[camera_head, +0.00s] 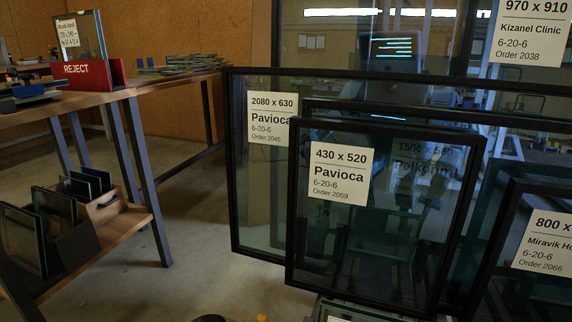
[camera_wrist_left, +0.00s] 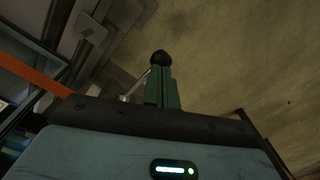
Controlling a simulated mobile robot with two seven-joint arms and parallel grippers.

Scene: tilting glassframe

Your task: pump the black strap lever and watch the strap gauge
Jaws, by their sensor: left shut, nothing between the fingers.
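In the left wrist view my left gripper (camera_wrist_left: 162,72) has its green fingers closed together, with nothing held between them. A black round knob (camera_wrist_left: 161,57) shows right at the fingertips, with a thin pale rod near it. It may be the end of the strap lever; whether the fingers touch it I cannot tell. An orange strap (camera_wrist_left: 35,68) runs in from the left edge. I cannot make out the strap gauge in either view. Neither gripper shows directly in the head view, and my right gripper is in no view.
Framed glass panes with labels stand in front, the nearest marked 430 x 520 (camera_head: 388,240). A workbench (camera_head: 110,95) at left carries a red REJECT holder (camera_head: 85,75). Small panes (camera_head: 55,210) stand on its lower shelf (camera_head: 125,228). Floor is clear between bench and panes.

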